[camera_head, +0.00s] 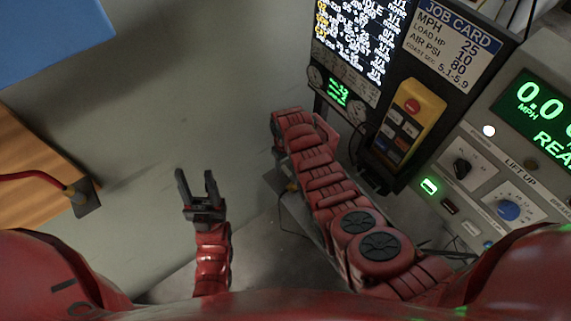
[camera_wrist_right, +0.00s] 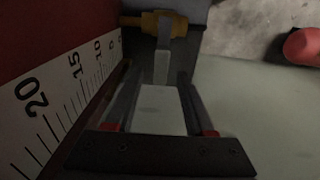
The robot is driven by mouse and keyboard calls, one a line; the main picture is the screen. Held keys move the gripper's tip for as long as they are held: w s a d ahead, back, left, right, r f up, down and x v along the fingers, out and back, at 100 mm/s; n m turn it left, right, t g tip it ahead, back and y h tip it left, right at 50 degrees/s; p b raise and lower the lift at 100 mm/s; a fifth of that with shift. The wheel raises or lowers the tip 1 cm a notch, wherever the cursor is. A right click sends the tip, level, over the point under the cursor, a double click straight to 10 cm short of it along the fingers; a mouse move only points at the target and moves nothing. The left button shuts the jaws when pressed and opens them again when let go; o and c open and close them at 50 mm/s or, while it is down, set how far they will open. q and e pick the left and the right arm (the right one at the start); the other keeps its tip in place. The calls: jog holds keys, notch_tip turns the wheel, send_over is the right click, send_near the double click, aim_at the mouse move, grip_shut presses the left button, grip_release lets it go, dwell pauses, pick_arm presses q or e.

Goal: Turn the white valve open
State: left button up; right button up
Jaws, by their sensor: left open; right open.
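The white valve shows in the right wrist view as a pale lever (camera_wrist_right: 160,108) running up to a brass-coloured body (camera_wrist_right: 150,21) on a dark mount. My right gripper (camera_wrist_right: 157,73) is open, with one finger on each side of the pale lever. Gaps show beside the lever; I cannot tell whether either finger touches it. In the head view my right arm (camera_head: 318,180) reaches up the middle, and its gripper and the valve are hidden. My left gripper (camera_head: 197,187) is open and empty over the floor, left of the right arm.
A white scale strip (camera_wrist_right: 70,95) on a red surface runs close along the left of the right gripper. In the head view, a yellow pendant (camera_head: 412,118) and a control panel (camera_head: 485,190) stand at right. Floor between is clear.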

jog(key=shift+f, duration=0.4)
jog(key=shift+s, duration=0.1)
grip_shut()
dwell(1.3)
